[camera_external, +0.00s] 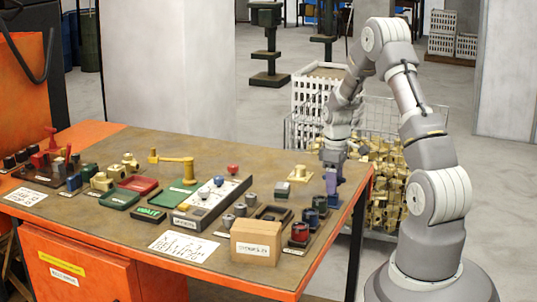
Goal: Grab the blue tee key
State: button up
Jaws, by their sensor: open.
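A small blue upright piece (332,184), which looks like the blue tee key, stands near the right edge of the workbench. My gripper (333,165) points down right over it and is open. The fingers overlap the top of the blue piece in this view, so its upper part is partly hidden. I cannot tell whether the fingers touch it or are around it.
The workbench (140,150) has orange edges. Close by are a brass fitting (300,174), dark round pots (300,232) and a cardboard box (256,242). A red tee-shaped tool (51,139) stands far left. A wire cage (380,150) of brass parts stands behind.

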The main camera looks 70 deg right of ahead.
jog(key=shift+f, duration=0.8)
jog(key=shift+r, duration=0.1)
grip_shut()
jog(key=shift+r, duration=0.1)
